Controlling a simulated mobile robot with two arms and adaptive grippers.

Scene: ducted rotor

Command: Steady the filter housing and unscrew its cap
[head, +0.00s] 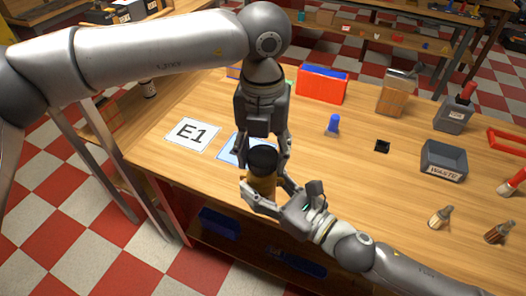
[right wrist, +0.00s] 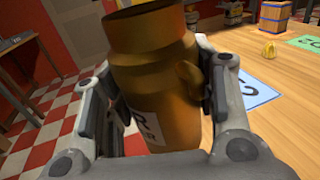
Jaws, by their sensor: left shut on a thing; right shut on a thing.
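The filter housing (head: 262,187) is an amber-brown bottle shape near the front edge of the table. My right gripper (head: 264,196) is shut on its body; the right wrist view shows the housing (right wrist: 155,75) between both fingers, with a pale label and a side knob. The black cap (head: 262,158) shows at the top of the housing in the head view. My left gripper (head: 263,163) reaches down from above and is shut on the cap, one finger on each side.
A white E1 card (head: 192,133) lies left, and a blue-edged card (head: 236,149) lies partly hidden behind my grippers.

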